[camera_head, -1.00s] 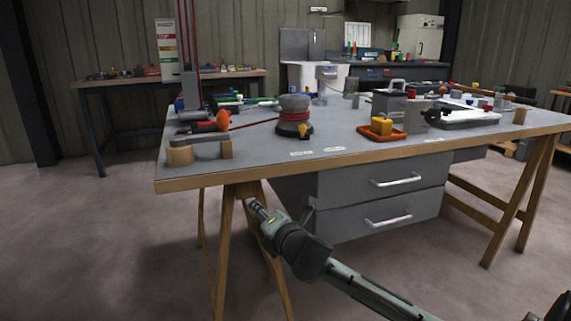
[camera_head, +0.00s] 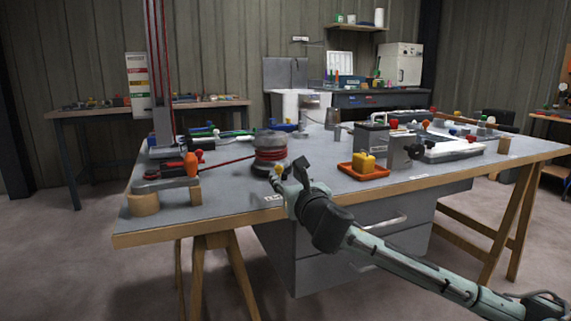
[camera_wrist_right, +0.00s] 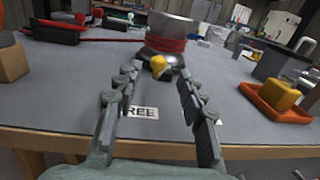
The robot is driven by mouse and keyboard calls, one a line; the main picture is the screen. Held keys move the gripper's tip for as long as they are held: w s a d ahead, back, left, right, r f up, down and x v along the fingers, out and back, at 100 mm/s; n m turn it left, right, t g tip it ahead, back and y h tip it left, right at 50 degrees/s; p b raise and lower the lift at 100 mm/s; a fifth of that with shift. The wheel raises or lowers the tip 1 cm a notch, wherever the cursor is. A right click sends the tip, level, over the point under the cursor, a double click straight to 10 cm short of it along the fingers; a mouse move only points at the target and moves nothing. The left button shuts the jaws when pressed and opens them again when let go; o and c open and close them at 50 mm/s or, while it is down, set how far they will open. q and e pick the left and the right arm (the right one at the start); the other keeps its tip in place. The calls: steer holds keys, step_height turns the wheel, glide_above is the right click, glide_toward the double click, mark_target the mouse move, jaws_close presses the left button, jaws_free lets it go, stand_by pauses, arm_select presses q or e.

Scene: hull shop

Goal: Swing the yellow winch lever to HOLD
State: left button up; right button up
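The winch (camera_head: 270,146) is a grey drum wound with red rope, standing on the bench near its front edge. Its yellow lever (camera_head: 277,171) sits low at the drum's front; in the right wrist view the lever's yellow end (camera_wrist_right: 160,65) points toward me, slightly right. My right gripper (camera_head: 290,170) is just in front and to the right of the winch, over the bench's front edge. In the right wrist view its fingers (camera_wrist_right: 155,82) are spread and empty, with the lever beyond the tips. A FREE label (camera_wrist_right: 140,112) is partly hidden by a finger. My left gripper is not in view.
An orange tray (camera_head: 363,173) with a yellow block stands right of the gripper. A wooden block and orange-knobbed fitting (camera_head: 165,185) stand at the bench's left corner. The bench top (camera_head: 230,200) is bare between this corner and the winch.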

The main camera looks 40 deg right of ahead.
mark_target(280, 170)
steer(key=x, duration=0.6)
steer(key=shift+w, duration=0.35)
jaws_close()
